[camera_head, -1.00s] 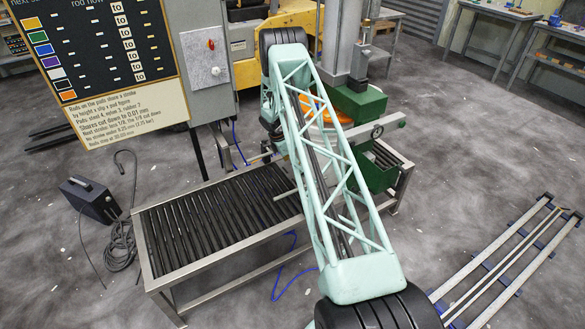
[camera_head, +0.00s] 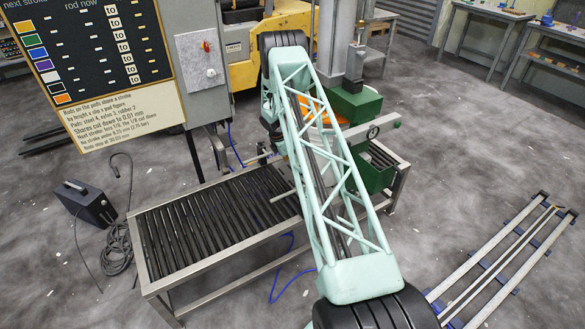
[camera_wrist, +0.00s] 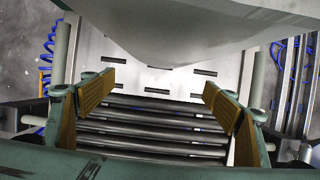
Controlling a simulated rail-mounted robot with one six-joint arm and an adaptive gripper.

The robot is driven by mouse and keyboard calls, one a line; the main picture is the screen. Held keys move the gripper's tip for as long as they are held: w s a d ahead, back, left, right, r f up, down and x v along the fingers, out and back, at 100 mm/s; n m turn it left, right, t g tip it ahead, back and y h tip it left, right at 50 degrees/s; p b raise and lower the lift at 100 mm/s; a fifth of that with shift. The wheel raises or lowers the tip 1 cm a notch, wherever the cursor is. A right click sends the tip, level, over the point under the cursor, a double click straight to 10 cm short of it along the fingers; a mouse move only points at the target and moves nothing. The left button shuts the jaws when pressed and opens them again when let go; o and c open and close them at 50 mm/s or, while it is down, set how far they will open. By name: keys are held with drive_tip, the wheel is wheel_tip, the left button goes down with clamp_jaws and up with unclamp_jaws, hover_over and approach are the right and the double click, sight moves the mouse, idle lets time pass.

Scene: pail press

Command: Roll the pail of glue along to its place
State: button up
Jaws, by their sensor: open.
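My gripper (camera_wrist: 160,90) is open in the wrist view, with its tan-padded fingers wide apart over the dark rollers and nothing between them. A large pale, rounded body (camera_wrist: 200,30) fills the top of the wrist view, beyond the fingertips; it may be the pail, but I cannot tell for sure. In the head view an orange round thing (camera_head: 312,112) shows beside the green press, partly hidden by my arm. The roller conveyor (camera_head: 205,222) runs from lower left towards the press (camera_head: 356,106). My gripper is hidden behind my arm in the head view.
A notice board (camera_head: 85,60) and a grey control box (camera_head: 205,68) stand behind the conveyor. A black box (camera_head: 85,203) and hose lie on the floor at left. Rails (camera_head: 505,265) lie at lower right. Workbenches (camera_head: 480,35) stand at the back right.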

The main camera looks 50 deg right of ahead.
drive_tip(key=shift+s+d, duration=0.15)
drive_tip(key=shift+d, duration=0.4)
drive_tip(key=shift+s+d, duration=0.15)
drive_tip(key=shift+d, duration=0.4)
drive_tip(key=shift+a+r, duration=0.1)
drive_tip(key=shift+r, duration=0.05)
drive_tip(key=w+a+r+p, duration=0.1)
drive_tip(key=a+r, duration=0.3)
drive_tip(key=shift+w+a+r+p, duration=0.2)
drive_tip(key=shift+a+r+p, duration=0.15)
drive_tip(key=shift+a+r, duration=0.05)
idle(0.5)
idle(0.4)
